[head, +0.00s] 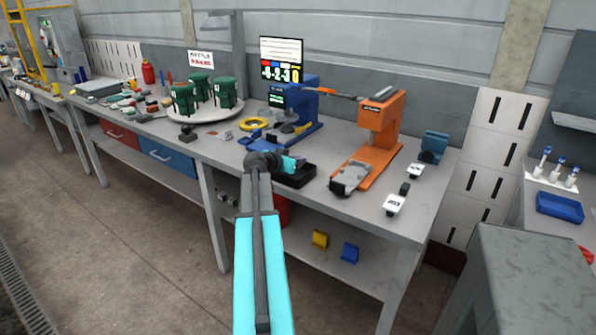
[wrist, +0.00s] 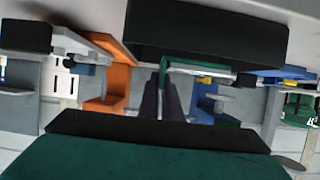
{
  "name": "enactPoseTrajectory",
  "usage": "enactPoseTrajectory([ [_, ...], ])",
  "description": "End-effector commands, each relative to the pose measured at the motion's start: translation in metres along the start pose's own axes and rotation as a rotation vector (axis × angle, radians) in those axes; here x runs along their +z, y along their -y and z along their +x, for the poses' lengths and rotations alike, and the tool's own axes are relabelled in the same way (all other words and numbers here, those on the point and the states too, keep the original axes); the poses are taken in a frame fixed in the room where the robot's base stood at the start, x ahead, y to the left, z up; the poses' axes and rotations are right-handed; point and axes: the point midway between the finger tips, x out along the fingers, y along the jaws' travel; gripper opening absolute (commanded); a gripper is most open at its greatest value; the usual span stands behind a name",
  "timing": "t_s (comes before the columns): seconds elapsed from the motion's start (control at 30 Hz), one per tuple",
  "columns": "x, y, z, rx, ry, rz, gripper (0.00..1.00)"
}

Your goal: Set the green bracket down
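My gripper (head: 297,165), behind its teal wrist part, reaches over the workbench at the black tray (head: 299,181). In the wrist view, which is upside down, its two dark fingers (wrist: 163,88) are close together. A thin green bracket (wrist: 198,67) shows at their tips, and the fingers appear shut on it. The black tray (wrist: 205,38) fills the top middle there, right by the bracket. I cannot tell whether the bracket touches the tray. In the head view the bracket is hidden or too small to make out.
An orange press (head: 380,125) stands right of the tray, with a grey part on its base. A blue machine (head: 300,100) stands behind. Green motors sit on a round white turntable (head: 205,115) at left. Small labelled stands (head: 396,203) are near the right edge.

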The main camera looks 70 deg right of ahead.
Motion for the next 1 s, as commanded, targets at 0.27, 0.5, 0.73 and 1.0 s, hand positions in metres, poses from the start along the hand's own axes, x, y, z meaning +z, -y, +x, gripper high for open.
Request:
enactPoseTrajectory([
  [0.27,0.017,0.000,0.007,-0.001,0.001,-0.001,0.00],
  [0.5,0.033,0.000,0.014,0.000,0.000,0.000,0.00],
  [0.73,0.034,0.000,0.014,-0.001,-0.001,0.000,0.00],
  [1.0,0.037,0.000,0.015,0.000,0.000,0.000,0.06],
])
